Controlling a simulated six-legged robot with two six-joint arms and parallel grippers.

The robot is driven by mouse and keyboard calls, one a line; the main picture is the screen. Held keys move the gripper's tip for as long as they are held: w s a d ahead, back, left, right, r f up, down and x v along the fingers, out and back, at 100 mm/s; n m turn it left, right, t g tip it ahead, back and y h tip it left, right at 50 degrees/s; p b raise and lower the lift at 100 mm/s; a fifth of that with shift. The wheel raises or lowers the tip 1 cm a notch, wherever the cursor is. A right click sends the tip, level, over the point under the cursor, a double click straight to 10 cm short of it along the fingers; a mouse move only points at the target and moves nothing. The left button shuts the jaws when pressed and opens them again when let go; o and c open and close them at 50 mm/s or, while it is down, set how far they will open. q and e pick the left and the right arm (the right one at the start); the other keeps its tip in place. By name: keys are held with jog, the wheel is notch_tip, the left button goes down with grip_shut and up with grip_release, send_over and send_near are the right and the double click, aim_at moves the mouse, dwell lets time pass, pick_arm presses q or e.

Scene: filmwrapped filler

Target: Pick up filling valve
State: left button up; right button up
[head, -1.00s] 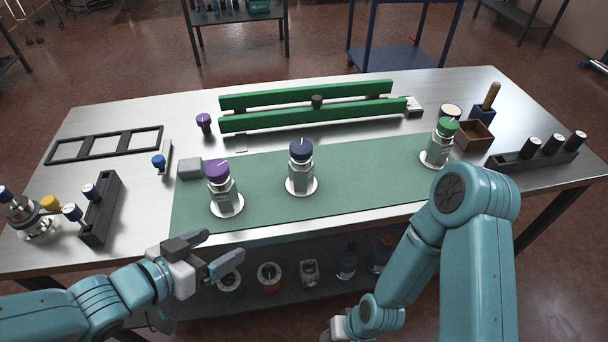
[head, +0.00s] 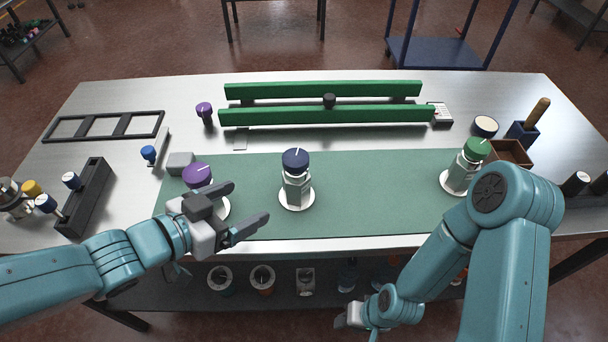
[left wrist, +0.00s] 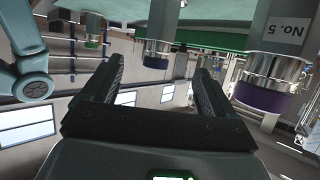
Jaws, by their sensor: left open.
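Three grey filling valves with coloured caps stand upright on white discs on the green mat (head: 375,210). The purple-capped one (head: 197,175) is at the left, partly hidden by my left gripper. The navy-capped one (head: 297,188) is in the middle and the green-capped one (head: 461,172) at the right. My left gripper (head: 250,207) is open and empty, between the purple and navy valves in the picture. The left wrist view shows the scene upside down, with the purple-capped valve (left wrist: 272,78), labelled "No. 5", right of the open fingers. My right gripper (head: 345,318) is low, its jaws unclear.
A green rail pair (head: 325,114) runs along the back. A black rack (head: 85,198) and flat black frame (head: 104,126) are at left. A grey block (head: 180,162) lies near the purple valve. A brown box (head: 510,153) is at right. The mat between navy and green valves is clear.

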aim_at(287, 182)
pick_arm(q)
jog(key=p+x, duration=0.5)
jog(key=x, duration=0.4)
jog(key=shift+w+d+f, duration=0.1)
jog(key=shift+d+f, duration=0.05)
jog(key=shift+f, duration=0.1)
jog(key=p+x, duration=0.1)
jog(key=x, duration=0.5)
jog(key=shift+w+d+p, duration=0.1)
jog(key=shift+w+p, duration=0.1)
jog(key=shift+p, duration=0.15)
jog(key=shift+s+r, duration=0.1)
jog(key=c, duration=1.3)
